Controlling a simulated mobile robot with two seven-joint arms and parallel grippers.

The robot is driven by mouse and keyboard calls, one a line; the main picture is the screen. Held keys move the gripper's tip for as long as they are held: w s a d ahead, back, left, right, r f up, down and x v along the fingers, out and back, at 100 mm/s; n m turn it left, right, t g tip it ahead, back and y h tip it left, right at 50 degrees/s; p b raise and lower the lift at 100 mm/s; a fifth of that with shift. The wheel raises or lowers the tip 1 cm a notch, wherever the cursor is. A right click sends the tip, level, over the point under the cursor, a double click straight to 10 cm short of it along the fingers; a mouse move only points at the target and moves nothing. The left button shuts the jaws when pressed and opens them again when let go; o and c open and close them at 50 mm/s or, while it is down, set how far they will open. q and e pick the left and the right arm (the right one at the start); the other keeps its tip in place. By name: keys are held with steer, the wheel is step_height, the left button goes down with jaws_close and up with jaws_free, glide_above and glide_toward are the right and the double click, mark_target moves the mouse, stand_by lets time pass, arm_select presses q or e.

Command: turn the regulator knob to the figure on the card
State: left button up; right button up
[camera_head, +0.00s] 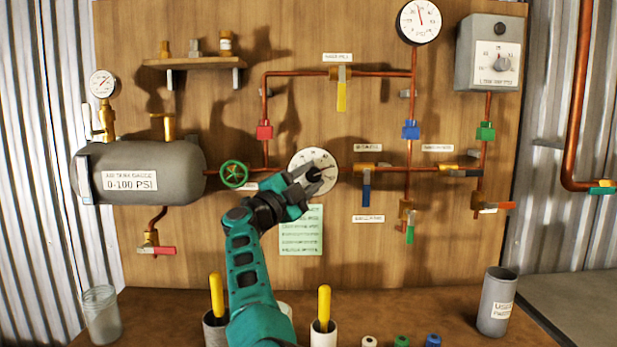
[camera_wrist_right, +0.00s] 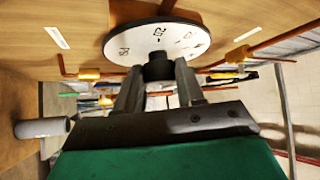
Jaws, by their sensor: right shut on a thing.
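The regulator dial (camera_head: 304,160) is a round white plate with figures, on the wooden board in the middle of the head view. My right gripper (camera_head: 314,180) is at the dial, shut on the black regulator knob (camera_head: 318,172). In the right wrist view the knob (camera_wrist_right: 158,66) sits between the fingertips, with the dial plate (camera_wrist_right: 130,42) behind it. The fingers cover part of the dial, so the knob's setting is hard to read. A green card (camera_head: 301,231) with several lines of text is on the board below the dial; its text is too small to read. My left gripper is not in view.
A green handwheel (camera_head: 234,174) is close left of the dial. A blue-handled valve (camera_head: 366,190) is close right. A yellow-handled valve (camera_head: 341,92) is above. Yellow-handled tools (camera_head: 324,305) stand in cups on the bench below.

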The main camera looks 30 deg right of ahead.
steer(key=shift+d+r, duration=0.1)
stand_by(0.4)
steer(key=o, duration=1)
steer(key=shift+o, duration=0.2)
steer(key=shift+a+f, duration=0.2)
